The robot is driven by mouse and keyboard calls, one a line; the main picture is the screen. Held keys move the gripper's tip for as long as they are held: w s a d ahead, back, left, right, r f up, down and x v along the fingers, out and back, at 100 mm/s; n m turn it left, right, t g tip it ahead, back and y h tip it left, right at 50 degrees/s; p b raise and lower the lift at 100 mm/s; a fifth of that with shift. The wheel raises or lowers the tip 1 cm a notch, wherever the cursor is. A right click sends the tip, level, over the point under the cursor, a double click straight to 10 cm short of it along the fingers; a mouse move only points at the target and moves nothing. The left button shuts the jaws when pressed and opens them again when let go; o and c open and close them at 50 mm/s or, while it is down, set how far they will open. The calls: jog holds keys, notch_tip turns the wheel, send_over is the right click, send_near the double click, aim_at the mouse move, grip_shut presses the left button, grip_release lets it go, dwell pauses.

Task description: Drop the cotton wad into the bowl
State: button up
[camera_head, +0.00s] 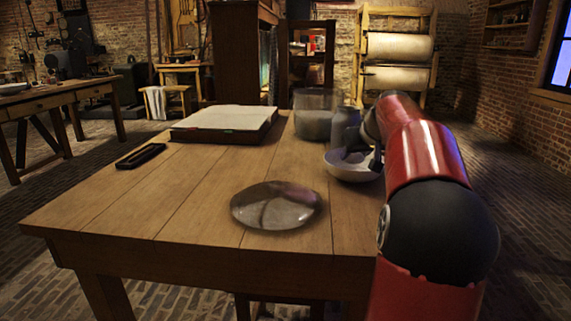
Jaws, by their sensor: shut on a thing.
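The white bowl (341,173) stands on the wooden table, right of the middle. My gripper (353,156) is small and dark in this view and appears over the bowl, covering part of its inside and far rim. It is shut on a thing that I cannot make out. I cannot see a cotton wad clearly anywhere; my gripper and arm hide the area around the bowl's right side. I cannot tell how high my gripper is above the bowl.
A glass jar with grey contents (313,124) and a smaller dark glass jar (345,122) stand behind the bowl. The table's (130,205) front left is clear.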

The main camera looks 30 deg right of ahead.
jog(key=o, duration=1.1)
jog(key=shift+r, duration=0.1)
jog(key=v, duration=0.7)
jog(key=shift+s+r, duration=0.25)
